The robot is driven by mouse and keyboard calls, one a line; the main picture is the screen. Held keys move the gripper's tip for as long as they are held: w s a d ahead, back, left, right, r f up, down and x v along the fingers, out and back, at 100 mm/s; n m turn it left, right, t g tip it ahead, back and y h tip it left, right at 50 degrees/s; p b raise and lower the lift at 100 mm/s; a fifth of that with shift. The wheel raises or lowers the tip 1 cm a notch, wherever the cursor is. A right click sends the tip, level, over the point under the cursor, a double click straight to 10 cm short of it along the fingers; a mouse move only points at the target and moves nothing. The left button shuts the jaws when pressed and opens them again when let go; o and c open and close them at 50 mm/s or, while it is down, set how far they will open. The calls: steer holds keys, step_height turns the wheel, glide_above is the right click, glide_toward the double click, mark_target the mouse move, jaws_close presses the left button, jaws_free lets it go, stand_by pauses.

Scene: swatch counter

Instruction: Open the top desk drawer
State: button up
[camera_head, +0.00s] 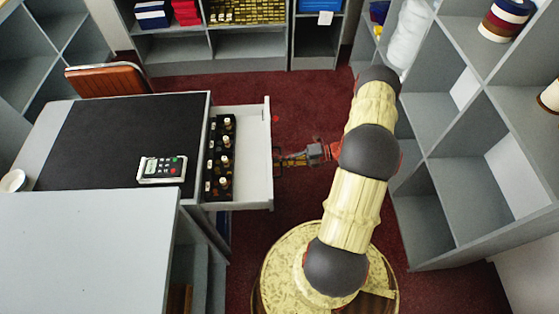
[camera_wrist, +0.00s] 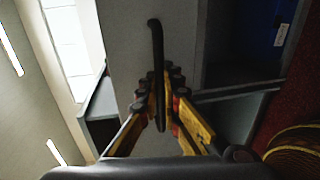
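The top desk drawer (camera_head: 240,193) is pulled out from the right side of the dark-topped desk (camera_head: 110,135). Its pale front panel faces right and also fills the middle of the wrist view (camera_wrist: 125,40). A dark bar handle (camera_wrist: 156,45) runs upright down the panel in the wrist view. My gripper (camera_head: 279,159) is at the outer face of the drawer front. In the wrist view, the fingers of my gripper (camera_wrist: 165,95) close in on both sides of the handle and appear shut on it. The fingertip contact is partly hidden.
The drawer holds a black tray (camera_head: 212,165) with several small bottles. A calculator (camera_head: 162,169) lies on the desk, and a brown chair (camera_head: 106,80) stands behind it. Grey shelving (camera_head: 415,105) stands close to my arm on the right. Red carpet (camera_head: 300,100) is clear beyond the drawer.

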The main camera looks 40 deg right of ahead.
steer(key=shift+o, duration=0.9)
steer(key=v, duration=1.2)
steer(key=shift+f, duration=0.1)
